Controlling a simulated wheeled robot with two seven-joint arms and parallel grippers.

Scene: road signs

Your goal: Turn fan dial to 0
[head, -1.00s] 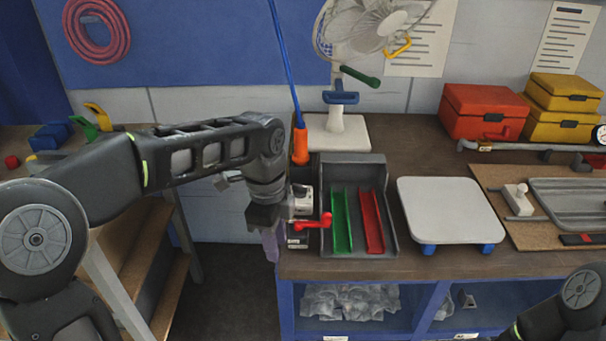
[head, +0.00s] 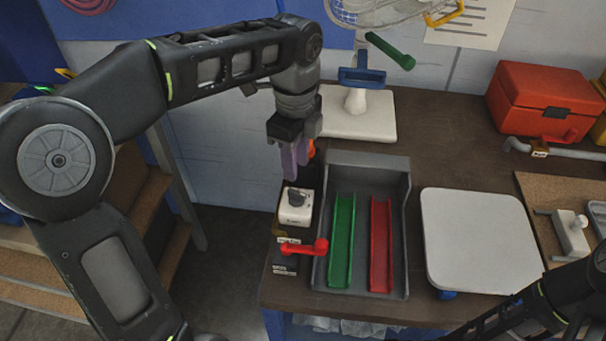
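A small white box with a grey dial (head: 296,198) stands at the bench's left edge. The dial's setting is too small to read. The fan (head: 380,12) stands behind on a white base (head: 362,124), its head cut off by the top edge. My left gripper (head: 294,174) points down with its purple fingers just behind and above the dial in the picture, apart from it. Its fingers look close together, and I cannot tell whether there is a gap. Only my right arm shows at the lower right; its gripper is out of view.
A red lever (head: 304,247) sits just in front of the dial box. To its right are a grey tray (head: 399,210) with green and red channels, and a white platform (head: 480,238). A red toolbox (head: 545,100) stands at the back right.

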